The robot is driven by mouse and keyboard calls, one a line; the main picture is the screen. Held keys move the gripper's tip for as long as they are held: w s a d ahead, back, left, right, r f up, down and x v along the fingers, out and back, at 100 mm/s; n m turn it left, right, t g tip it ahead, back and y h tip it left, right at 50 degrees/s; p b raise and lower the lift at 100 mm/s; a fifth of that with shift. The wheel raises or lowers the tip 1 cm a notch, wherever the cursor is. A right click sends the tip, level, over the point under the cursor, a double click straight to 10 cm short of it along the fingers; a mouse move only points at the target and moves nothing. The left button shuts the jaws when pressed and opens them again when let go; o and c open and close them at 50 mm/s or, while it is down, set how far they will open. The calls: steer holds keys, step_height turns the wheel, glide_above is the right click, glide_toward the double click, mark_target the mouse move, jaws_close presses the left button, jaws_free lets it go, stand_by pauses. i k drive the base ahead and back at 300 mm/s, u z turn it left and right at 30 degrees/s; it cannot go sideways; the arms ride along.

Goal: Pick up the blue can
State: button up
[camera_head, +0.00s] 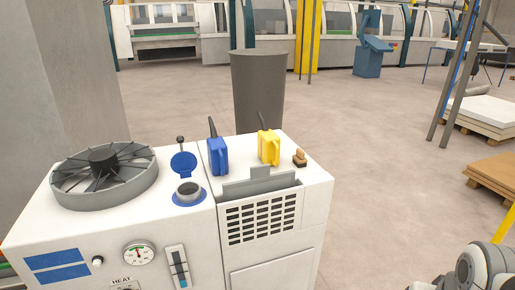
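The blue can (218,158) stands upright on top of the white machine (185,225), with a thin dark spout rising from it. It is near the middle of the machine's top, left of a similar yellow can (269,148) and apart from it. Part of my grey arm shows at the bottom right corner, well away from the blue can. My gripper is not in view.
A round opening with a raised blue lid (184,165) is just left of the blue can. A large fan (104,168) sits further left. A small brown object (300,158) is right of the yellow can. A grey bin (258,92) stands behind.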

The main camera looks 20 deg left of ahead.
mark_target(218, 156)
steer(key=u, duration=0.2)
steer(key=i, duration=1.1)
steer(key=u, duration=0.6)
